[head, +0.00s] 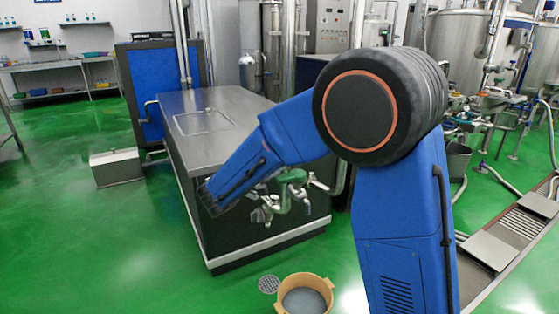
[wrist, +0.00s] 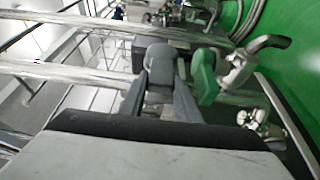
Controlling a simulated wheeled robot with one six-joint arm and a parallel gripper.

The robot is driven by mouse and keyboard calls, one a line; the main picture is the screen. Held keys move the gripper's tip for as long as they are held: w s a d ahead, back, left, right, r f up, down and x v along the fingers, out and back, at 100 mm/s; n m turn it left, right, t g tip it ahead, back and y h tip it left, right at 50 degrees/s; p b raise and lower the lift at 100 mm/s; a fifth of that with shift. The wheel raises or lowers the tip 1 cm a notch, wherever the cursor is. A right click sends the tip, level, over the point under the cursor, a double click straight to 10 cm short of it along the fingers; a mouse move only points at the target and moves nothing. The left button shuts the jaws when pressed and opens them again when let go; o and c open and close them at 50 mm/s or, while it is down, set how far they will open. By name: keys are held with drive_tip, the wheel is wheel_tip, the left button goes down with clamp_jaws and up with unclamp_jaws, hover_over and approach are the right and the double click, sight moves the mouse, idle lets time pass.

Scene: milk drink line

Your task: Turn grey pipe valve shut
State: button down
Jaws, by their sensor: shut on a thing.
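In the wrist view, my gripper (wrist: 161,78) has its two dark fingers on either side of a rounded grey valve handle (wrist: 159,60), and it is shut on it. A green valve handle (wrist: 205,77) stands close beside the right finger, with a bent metal spout (wrist: 245,62) past it. In the head view, my blue arm reaches down to the side of the dark steel-topped counter, and the gripper and grey handle are hidden behind it. The green handle (head: 292,176) shows there with metal pipework below. Whether the valve is open or shut cannot be told.
The steel-topped counter (head: 235,110) stands just beyond the arm. Hoses, taps and steel tanks (head: 465,50) fill the right side.

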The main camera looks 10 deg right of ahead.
drive_tip(key=shift+d+f, duration=0.1)
drive_tip(key=shift+f, duration=0.05)
drive_tip(key=c, duration=1.3)
unclamp_jaws()
drive_tip(key=shift+c, duration=0.2)
drive_tip(key=v, duration=1.7)
drive_tip(key=shift+s, duration=0.2)
drive_tip(key=shift+f, duration=0.1)
